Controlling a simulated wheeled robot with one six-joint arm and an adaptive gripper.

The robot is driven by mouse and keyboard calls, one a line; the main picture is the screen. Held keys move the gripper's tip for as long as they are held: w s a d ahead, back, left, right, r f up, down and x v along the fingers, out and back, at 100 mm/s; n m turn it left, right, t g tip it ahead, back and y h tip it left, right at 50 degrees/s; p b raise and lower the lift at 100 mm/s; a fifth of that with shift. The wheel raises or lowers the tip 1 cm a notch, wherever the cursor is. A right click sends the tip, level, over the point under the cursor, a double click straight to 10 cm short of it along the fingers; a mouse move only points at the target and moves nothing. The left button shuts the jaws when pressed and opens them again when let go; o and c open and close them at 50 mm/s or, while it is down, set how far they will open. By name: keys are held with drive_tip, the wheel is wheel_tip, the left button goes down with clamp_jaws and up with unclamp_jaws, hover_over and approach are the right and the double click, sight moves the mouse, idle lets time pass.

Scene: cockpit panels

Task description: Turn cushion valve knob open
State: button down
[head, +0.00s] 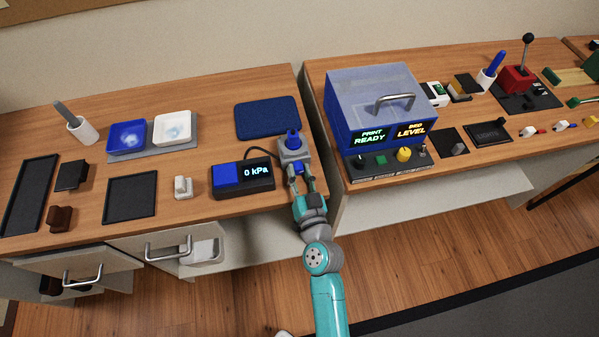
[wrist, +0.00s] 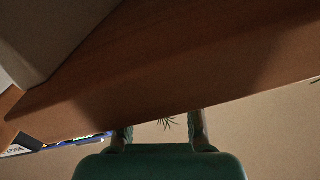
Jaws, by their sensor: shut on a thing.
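The valve is a grey block (head: 292,151) with a blue upright piece on top, near the front right corner of the left bench. A small blue knob (head: 297,168) shows at its front side. My gripper (head: 302,180) reaches in from the front, with its fingers around this blue knob and shut on it. The fingers hide part of the knob, so its exact turn angle cannot be told. In the wrist view the fingertips (wrist: 162,125) show at the bottom, but the knob cannot be made out there.
A gauge box (head: 242,177) reading 0 kPa stands left of the valve, joined by a black cable. A dark blue cushion (head: 267,118) lies behind. A blue printer box (head: 378,105) stands on the right bench, across a narrow gap. An open drawer (head: 165,247) sticks out at front left.

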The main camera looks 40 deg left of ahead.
idle(0.3)
drive_tip(key=c, duration=0.8)
unclamp_jaws()
drive_tip(key=v, duration=1.2)
